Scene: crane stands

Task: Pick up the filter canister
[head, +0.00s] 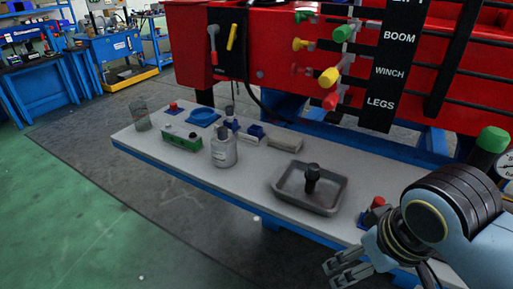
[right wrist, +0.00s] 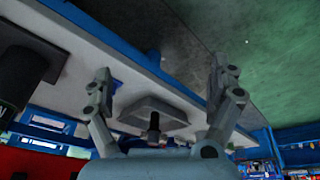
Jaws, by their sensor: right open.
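I cannot tell for sure which thing is the filter canister. A grey cylinder with a dark top (head: 223,151) stands upright near the bench's front edge in the head view. A large dark cylinder (right wrist: 22,72) shows at the left of the right wrist view; in the head view my right arm may hide it. A mesh-like grey cylinder (head: 141,115) stands at the bench's far left end. My right gripper (head: 345,272) is open and empty, in front of the bench edge at the lower right; its spread fingers also show in the right wrist view (right wrist: 160,88). My left gripper is out of view.
A grey tray (head: 333,202) with a black knobbed thing (head: 312,180) sits on the bench (head: 255,190). A red-and-blue item (head: 374,211) is beside my right gripper. Green block (head: 182,140) and blue dish (head: 203,117) lie left. The red crane panel (head: 270,40) rises behind.

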